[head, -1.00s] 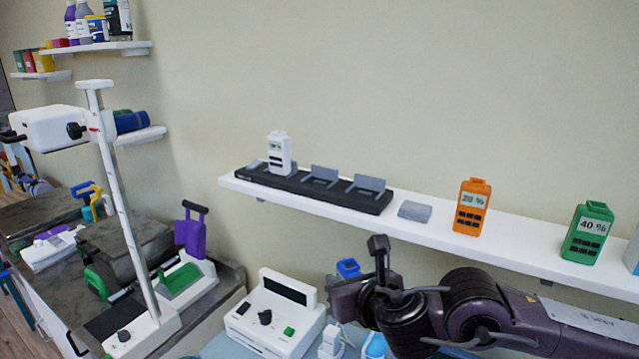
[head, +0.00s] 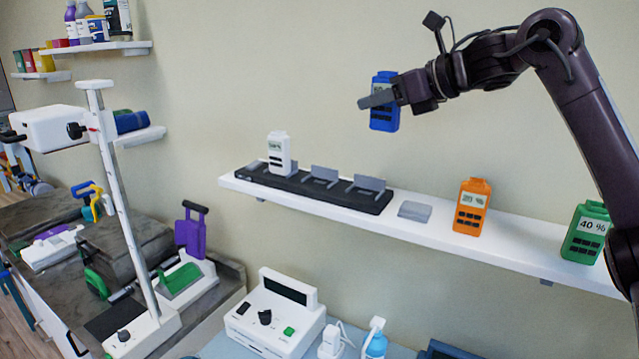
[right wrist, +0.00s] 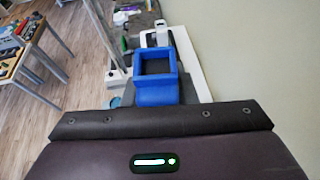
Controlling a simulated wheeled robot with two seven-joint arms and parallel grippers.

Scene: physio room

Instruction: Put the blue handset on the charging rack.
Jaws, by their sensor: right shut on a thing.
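My right gripper (head: 388,97) is shut on the blue handset (head: 383,117) and holds it upright in the air, above the wall shelf. The handset also shows in the right wrist view (right wrist: 157,91), just beyond the gripper (right wrist: 160,118). The black charging rack (head: 340,195) lies on the left part of the shelf, below and to the left of the handset. A white handset (head: 279,153) stands in its left slot. The middle and right slots look empty. My left gripper is not in view.
A white device (head: 275,320) stands below. The wall space above the rack is clear.

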